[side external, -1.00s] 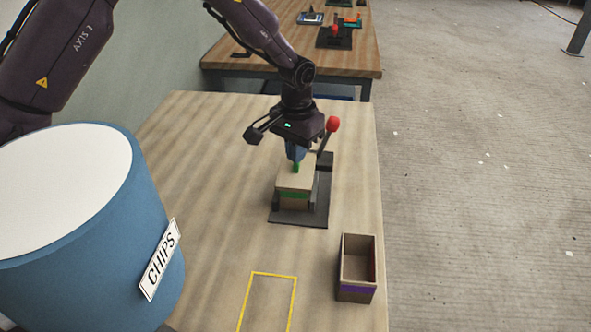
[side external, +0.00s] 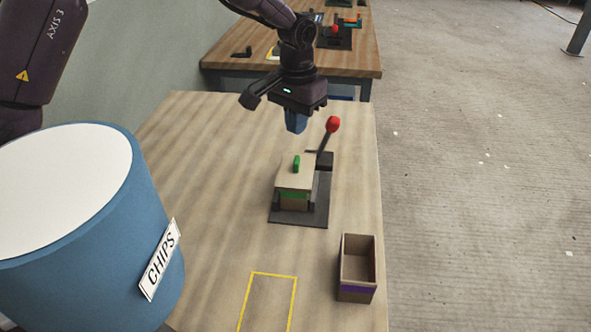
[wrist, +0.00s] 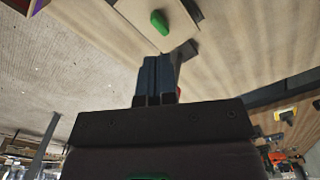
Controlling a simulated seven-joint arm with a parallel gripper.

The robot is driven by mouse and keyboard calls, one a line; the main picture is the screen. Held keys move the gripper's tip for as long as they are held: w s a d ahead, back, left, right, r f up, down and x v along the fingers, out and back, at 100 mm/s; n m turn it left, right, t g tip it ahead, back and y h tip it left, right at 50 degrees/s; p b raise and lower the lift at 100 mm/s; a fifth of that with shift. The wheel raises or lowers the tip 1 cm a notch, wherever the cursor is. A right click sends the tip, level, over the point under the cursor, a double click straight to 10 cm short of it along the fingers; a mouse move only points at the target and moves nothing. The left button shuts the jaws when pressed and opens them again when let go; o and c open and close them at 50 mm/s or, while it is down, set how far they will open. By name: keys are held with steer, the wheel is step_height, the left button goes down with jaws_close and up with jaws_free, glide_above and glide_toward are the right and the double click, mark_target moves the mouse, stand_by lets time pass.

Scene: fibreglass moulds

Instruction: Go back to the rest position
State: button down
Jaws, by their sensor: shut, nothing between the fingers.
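My gripper (side external: 295,122) is shut and empty, in the air above the fixture on the wooden table. Its closed blue fingers also show in the wrist view (wrist: 156,78). Below it, clear of the fingers, a tan block-shaped mould (side external: 294,182) with a green band and a green knob (side external: 296,163) on top sits on a dark base plate (side external: 285,217). The green knob shows in the wrist view too (wrist: 160,22). A lever with a red ball (side external: 333,124) rises behind the mould, leaning right.
An open tan box with a purple band (side external: 357,288) stands at the table's front right. A yellow outline (side external: 273,274) marks the bare tabletop left of it. A large blue CHIPS drum (side external: 90,235) fills the left foreground. A second bench (side external: 355,65) stands behind.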

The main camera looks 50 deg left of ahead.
steer(key=s+r+m+t, duration=0.1)
steer(key=s+r+t, duration=0.1)
steer(key=s+r, duration=0.7)
steer(key=s+r+m+t, duration=0.2)
steer(key=s+r, duration=0.6)
steer(key=s, duration=0.6)
steer(key=shift+s+a+r+t, duration=0.3)
steer(key=shift+r+t, duration=0.1)
steer(key=shift+t, duration=0.4)
